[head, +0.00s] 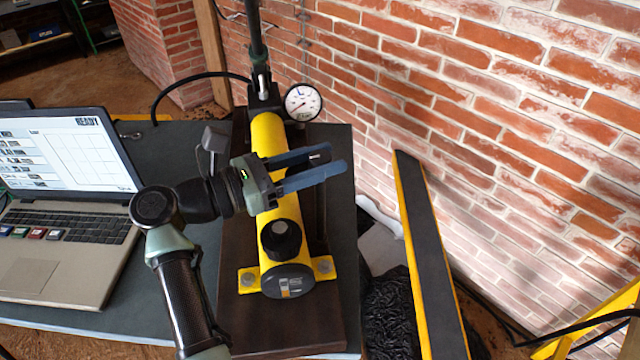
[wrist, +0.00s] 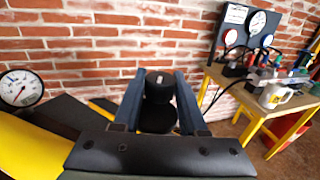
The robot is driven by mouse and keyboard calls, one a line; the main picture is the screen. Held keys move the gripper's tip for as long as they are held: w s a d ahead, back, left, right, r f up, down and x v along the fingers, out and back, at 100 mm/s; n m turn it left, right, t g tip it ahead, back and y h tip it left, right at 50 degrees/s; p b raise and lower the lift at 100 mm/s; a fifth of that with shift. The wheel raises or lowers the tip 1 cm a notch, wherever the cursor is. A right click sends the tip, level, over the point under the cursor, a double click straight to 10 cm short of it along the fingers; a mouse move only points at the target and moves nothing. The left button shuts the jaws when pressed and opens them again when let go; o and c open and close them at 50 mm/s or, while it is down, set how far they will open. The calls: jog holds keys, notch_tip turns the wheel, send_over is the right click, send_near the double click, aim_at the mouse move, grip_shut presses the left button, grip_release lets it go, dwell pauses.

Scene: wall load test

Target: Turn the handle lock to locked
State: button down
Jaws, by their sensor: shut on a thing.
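The yellow hand pump (head: 268,135) lies on a dark base board (head: 240,318) on the table, with a black knob (head: 281,238) near its front end. Its black lever (head: 255,45) rises at the far end. My gripper (head: 332,160) reaches across the pump from the left, fingers pointing right. In the wrist view, the fingertips of my gripper (wrist: 160,74) are on both sides of a black round knob (wrist: 159,88), apparently the handle lock, and are shut on it. In the head view the fingers mostly hide this knob. I cannot read its lock position.
A round gauge (head: 303,102) stands beside the pump's far end. An open laptop (head: 60,200) showing READY is at the left. A brick wall (head: 500,130) and a black-yellow beam (head: 430,255) are at the right. The wrist view shows a side table (wrist: 240,90) with gauges and a mug (wrist: 275,96).

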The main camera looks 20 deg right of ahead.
jog(key=shift+f+m+g+b, duration=0.15)
jog(key=shift+m+g+b, duration=0.6)
jog(key=shift+b, duration=0.8)
jog(key=shift+g, duration=0.45)
jog(key=shift+c, duration=2.2)
grip_release()
jog(key=a+b, duration=0.2)
jog(key=a, duration=1)
jog(key=shift+w+a, duration=0.4)
